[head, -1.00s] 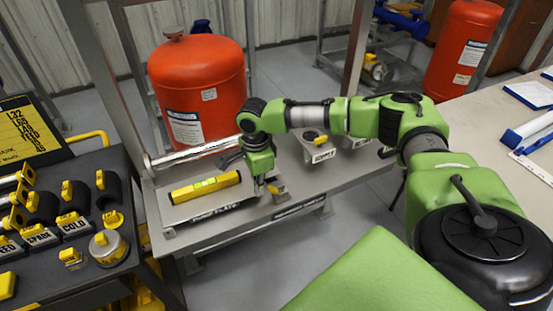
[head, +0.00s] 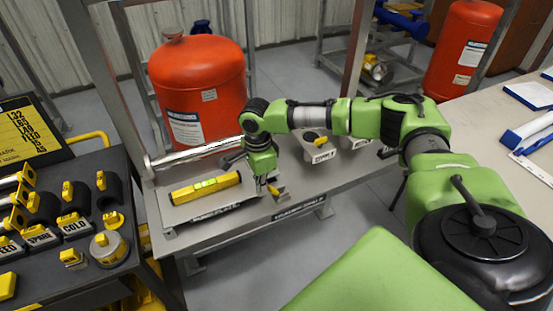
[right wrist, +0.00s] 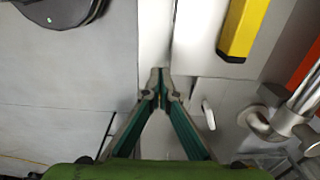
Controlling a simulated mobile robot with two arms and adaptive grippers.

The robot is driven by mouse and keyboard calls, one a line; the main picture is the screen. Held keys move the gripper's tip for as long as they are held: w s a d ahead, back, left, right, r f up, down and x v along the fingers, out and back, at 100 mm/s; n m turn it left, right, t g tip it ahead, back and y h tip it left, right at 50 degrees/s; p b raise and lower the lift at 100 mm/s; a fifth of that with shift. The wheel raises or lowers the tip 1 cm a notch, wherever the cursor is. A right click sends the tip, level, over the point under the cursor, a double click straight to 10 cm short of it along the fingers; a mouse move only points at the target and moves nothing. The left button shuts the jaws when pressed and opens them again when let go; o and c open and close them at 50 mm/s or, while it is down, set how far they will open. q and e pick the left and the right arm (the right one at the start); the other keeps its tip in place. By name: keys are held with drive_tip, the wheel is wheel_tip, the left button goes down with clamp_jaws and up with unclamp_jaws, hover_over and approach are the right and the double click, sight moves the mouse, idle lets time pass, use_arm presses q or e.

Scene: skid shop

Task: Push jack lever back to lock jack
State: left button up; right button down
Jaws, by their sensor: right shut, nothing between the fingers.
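A small yellow-tipped lever (head: 275,190), which looks like the jack lever, is at the front edge of the grey skid plate (head: 222,207). My right gripper (head: 265,187) points down just left of it, close beside it; I cannot tell whether they touch. In the right wrist view the fingertips (right wrist: 161,88) are together and empty over the pale plate. A small light-coloured handle (right wrist: 208,115) shows to their right; I cannot tell whether it is the lever. The jack's body is hidden. My left gripper is not in view.
A yellow spirit level (head: 205,188) lies on the plate left of the gripper. A black cart (head: 75,245) with yellow-tagged parts is at left. A beige table (head: 480,127) is at right.

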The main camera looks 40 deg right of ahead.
drive_tip(key=shift+s+d+p, duration=0.15)
drive_tip(key=shift+d+p, duration=0.1)
drive_tip(key=shift+d, duration=0.25)
drive_tip(key=shift+s+d+p, duration=0.15)
drive_tip(key=shift+d+p, duration=0.05)
drive_tip(key=shift+d, duration=0.65)
drive_tip(key=shift+s+d+p, duration=0.15)
drive_tip(key=shift+d+p, duration=0.2)
drive_tip(key=shift+d, duration=0.25)
drive_tip(key=shift+s+d+p, duration=0.15)
drive_tip(key=shift+d+p, duration=0.15)
drive_tip(key=shift+d, duration=0.35)
drive_tip(key=shift+s+d, duration=0.15)
drive_tip(key=shift+d, duration=0.35)
